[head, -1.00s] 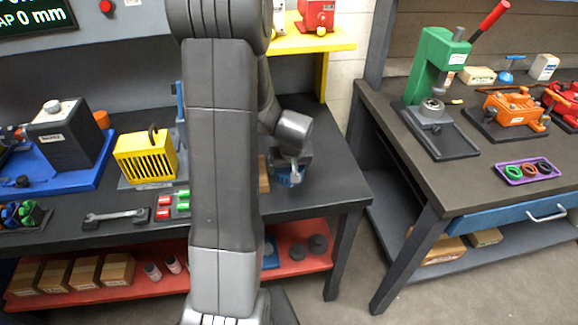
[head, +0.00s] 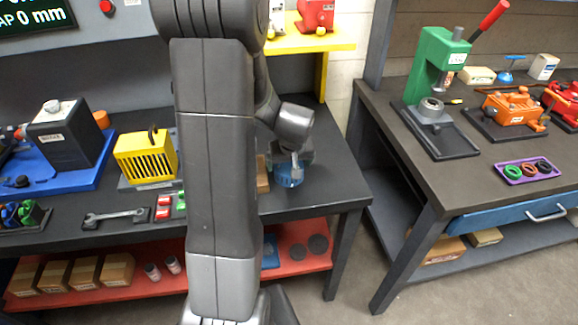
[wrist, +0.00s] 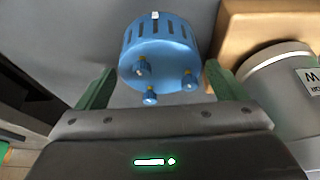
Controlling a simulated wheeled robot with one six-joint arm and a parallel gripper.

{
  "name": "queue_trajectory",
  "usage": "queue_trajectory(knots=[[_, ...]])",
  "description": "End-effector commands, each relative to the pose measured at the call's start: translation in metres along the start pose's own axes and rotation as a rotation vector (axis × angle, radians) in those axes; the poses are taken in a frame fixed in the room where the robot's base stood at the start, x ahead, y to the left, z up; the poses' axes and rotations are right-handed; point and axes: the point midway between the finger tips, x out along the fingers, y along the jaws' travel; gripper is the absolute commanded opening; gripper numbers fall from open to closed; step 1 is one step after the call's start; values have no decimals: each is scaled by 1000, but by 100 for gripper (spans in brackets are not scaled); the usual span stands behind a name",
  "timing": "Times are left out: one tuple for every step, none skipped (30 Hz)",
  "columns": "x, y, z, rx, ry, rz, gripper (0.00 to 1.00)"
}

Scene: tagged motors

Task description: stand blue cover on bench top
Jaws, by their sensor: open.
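The blue cover (head: 289,176) is at the right end of the dark bench top (head: 330,186), partly behind my arm and gripper. In the wrist view the cover (wrist: 160,42) is a short round drum with slots in its side. Several small blue pegs on its near face point toward my gripper. My gripper (wrist: 159,72) is open, with one green finger on each side of the cover. Gaps show between the fingers and the cover. The cover seems to rest on the bench, but its contact is hard to see.
A cardboard-coloured box (wrist: 270,25) and a grey cylindrical motor (wrist: 282,85) are close to the right in the wrist view. A yellow slotted box (head: 146,158) and a wrench (head: 115,215) are left of my arm. The bench's right front corner is clear.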

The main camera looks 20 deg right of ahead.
Motion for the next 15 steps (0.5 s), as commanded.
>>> queue_trajectory(knots=[[-10,0,0,1,4,1,91],[-15,0,-1,1,5,1,91],[-22,0,0,1,4,1,91],[-27,0,-1,0,5,1,91],[-32,0,0,0,3,1,91],[-39,0,0,0,4,2,91],[-44,0,0,0,4,1,91],[-50,0,-1,1,5,1,91],[-56,0,0,1,4,1,91],[-61,0,0,1,4,1,91],[-65,0,0,1,4,1,91],[-71,0,0,0,3,1,91],[-75,0,-1,0,4,1,91],[-78,0,0,0,3,1,91],[-82,0,0,0,2,1,91]])
